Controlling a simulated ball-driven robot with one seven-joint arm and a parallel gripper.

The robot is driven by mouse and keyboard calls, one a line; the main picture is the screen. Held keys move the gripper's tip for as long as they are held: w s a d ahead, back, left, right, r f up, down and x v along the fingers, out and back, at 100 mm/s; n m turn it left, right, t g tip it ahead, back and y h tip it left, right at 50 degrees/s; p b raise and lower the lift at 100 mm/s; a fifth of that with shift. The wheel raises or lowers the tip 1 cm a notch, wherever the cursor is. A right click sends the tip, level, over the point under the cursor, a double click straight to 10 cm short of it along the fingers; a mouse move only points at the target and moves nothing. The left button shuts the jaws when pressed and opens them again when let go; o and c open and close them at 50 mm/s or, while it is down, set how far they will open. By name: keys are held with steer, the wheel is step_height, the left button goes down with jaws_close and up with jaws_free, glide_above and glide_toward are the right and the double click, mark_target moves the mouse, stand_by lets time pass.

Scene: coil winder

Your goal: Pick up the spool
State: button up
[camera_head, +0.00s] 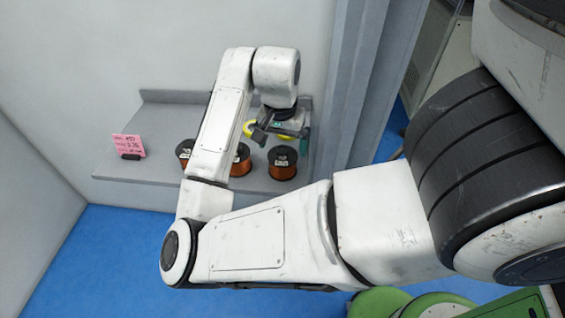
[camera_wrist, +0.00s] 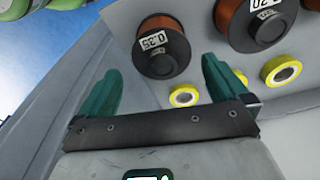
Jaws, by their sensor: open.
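Three spools of copper wire with black flanges stand on a grey shelf (camera_head: 118,170) in the head view: a left spool (camera_head: 184,150) and a middle spool (camera_head: 241,160), both partly hidden by my arm, and a right spool (camera_head: 282,163). My gripper (camera_head: 283,136) is above and close to the right spool. In the wrist view my gripper (camera_wrist: 162,68) shows two green fingers spread apart with nothing between them. A spool labelled 0.35 (camera_wrist: 160,58) lies beyond the fingertips. Another spool (camera_wrist: 262,35) is to its right, cut off by the frame edge.
A pink card (camera_head: 128,146) stands on the shelf's left part. A grey wall panel (camera_head: 350,90) rises right of the shelf. Blue floor lies in front.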

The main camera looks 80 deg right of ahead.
mark_target(283, 150)
steer(key=shift+d+f, duration=0.25)
steer(key=shift+f, duration=1.15)
steer(key=shift+d+f, duration=0.2)
steer(key=shift+f, duration=1.2)
steer(key=c, duration=1.3)
